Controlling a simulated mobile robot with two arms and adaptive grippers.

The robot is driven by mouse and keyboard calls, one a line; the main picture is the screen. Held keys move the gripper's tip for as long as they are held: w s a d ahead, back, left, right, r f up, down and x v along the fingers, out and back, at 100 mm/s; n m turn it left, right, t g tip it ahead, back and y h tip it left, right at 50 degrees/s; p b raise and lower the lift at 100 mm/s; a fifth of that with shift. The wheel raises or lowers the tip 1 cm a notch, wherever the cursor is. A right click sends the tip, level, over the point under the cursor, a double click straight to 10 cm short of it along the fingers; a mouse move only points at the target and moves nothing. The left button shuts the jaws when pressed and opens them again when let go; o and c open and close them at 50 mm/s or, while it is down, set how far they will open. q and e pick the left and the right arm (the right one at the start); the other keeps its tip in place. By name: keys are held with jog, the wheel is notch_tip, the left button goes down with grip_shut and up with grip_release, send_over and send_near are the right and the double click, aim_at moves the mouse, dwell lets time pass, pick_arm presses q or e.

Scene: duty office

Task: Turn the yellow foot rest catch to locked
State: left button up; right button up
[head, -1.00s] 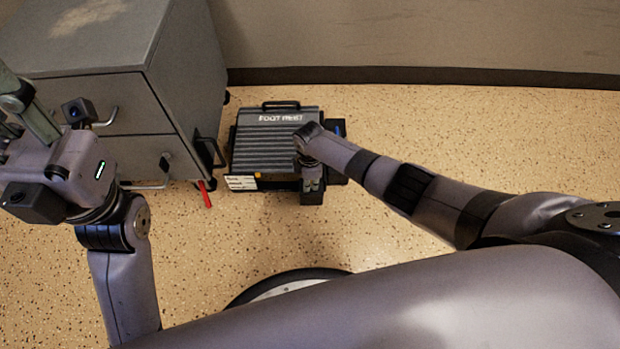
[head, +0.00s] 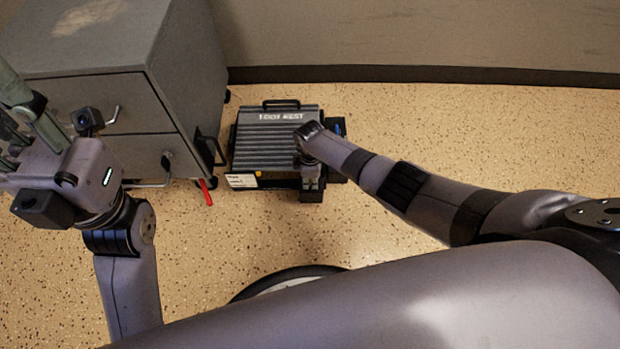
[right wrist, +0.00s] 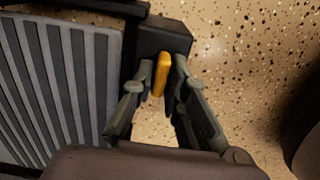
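The foot rest (head: 262,150) is a dark ribbed plate lettered on top, lying on the floor beside the grey cabinet. Its ribs also show at left in the right wrist view (right wrist: 62,75). The yellow catch (right wrist: 162,74) is an upright bar at the foot rest's dark corner block. My right gripper (right wrist: 161,84) has its fingers close on both sides of the catch and looks shut on it. In the head view my right wrist covers the catch. My left gripper (head: 20,115) is raised at the left edge, partly cut off, far from the foot rest.
A grey drawer cabinet (head: 180,90) stands just left of the foot rest. A red piece (head: 206,192) sticks out low by its corner. A wall with a dark skirting (head: 420,75) runs behind. The speckled floor right of the foot rest is free.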

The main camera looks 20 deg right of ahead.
jog(key=o, duration=0.4)
jog(key=shift+c, duration=0.2)
jog(key=shift+r, duration=0.1)
notch_tip(320, 180, up, 12)
dwell(0.4)
dwell(0.5)
